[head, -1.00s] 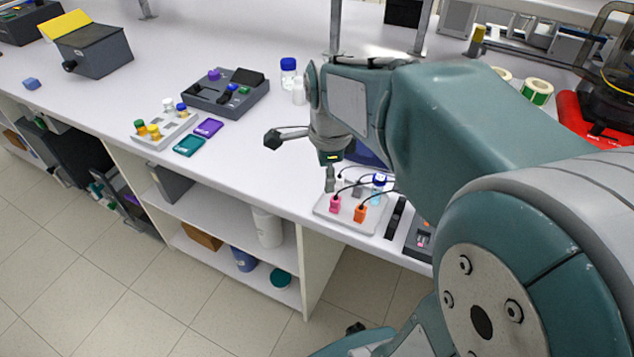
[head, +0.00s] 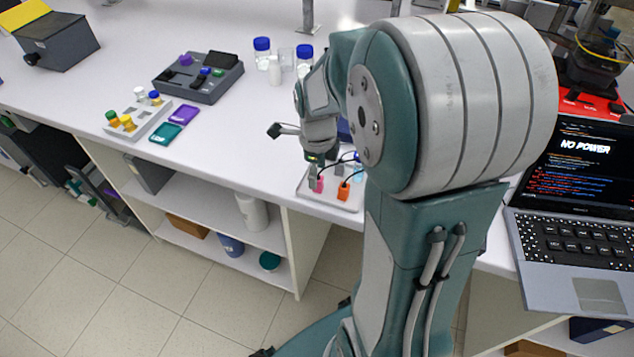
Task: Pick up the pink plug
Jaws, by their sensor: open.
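The pink plug (head: 319,185) stands on a light plate (head: 331,201) near the bench's front edge, with a dark cable at its top. An orange plug (head: 343,191) stands just right of it on the same plate. My gripper (head: 312,180) points down at the pink plug, its fingers right beside or over it. The fingers are small in view and I cannot tell whether they touch the plug. My arm hides the right part of the plate.
A laptop (head: 577,240) reading "NO POWER" sits at the right. A grey device (head: 199,78), a white rack with coloured caps (head: 139,122), purple (head: 184,114) and teal (head: 166,134) pieces and blue-capped bottles (head: 262,55) stand left and behind. The bench front left of the plate is clear.

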